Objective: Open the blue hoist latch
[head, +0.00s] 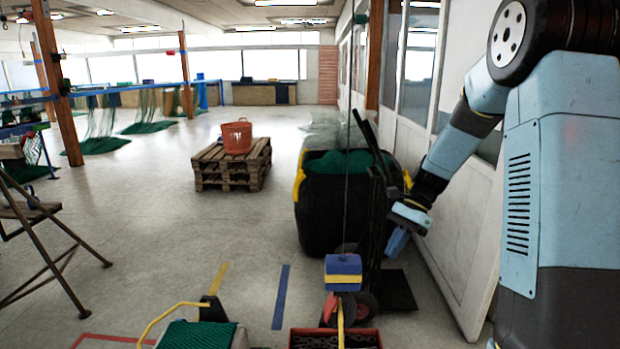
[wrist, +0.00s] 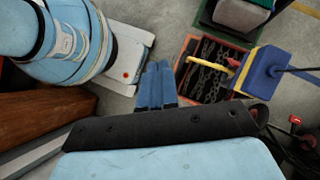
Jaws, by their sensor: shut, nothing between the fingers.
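The hoist block (head: 343,265) is blue with a yellow band and hangs on a thin dark cable at the lower middle of the head view. It also shows at the right of the wrist view (wrist: 268,72). A yellow hook-like part (wrist: 226,62) with a red tip extends from it, over a crate. I cannot clearly make out the latch itself. My gripper (head: 397,244) has blue fingers, points down and is to the right of the block, apart from it. In the wrist view my gripper (wrist: 155,85) has its fingers together, empty, left of the hoist.
A red crate of dark chains (head: 297,340) stands below the hoist. A hand truck (head: 377,215) and a black bag of green net (head: 325,215) stand behind. A pallet stack (head: 230,172) bears an orange basket (head: 237,136). A white door (head: 465,220) is close on the right.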

